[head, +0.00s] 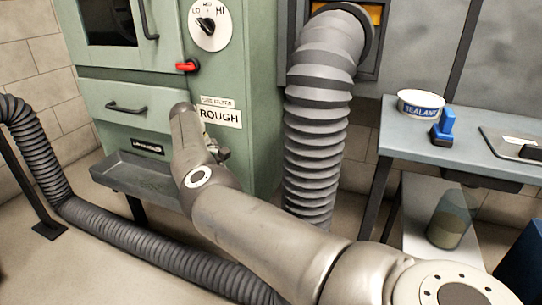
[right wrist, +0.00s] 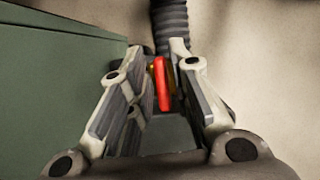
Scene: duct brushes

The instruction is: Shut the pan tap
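In the right wrist view, a red tap handle (right wrist: 162,84) with a bit of brass beside it stands between the fingers of my right gripper (right wrist: 158,62). The fingers are apart, with a gap visible on the handle's left; contact on its right is unclear. In the head view, my right arm reaches to the front of the green machine and hides the tap and most of the gripper. The grey drip pan (head: 128,172) juts out below the machine's drawer, left of my arm. My left gripper is not in view.
The green machine (head: 255,100) carries a separate red lever (head: 187,66) and a dial (head: 209,25). A thick ribbed duct (head: 318,130) stands right of it. A black hose (head: 150,248) crosses the floor.

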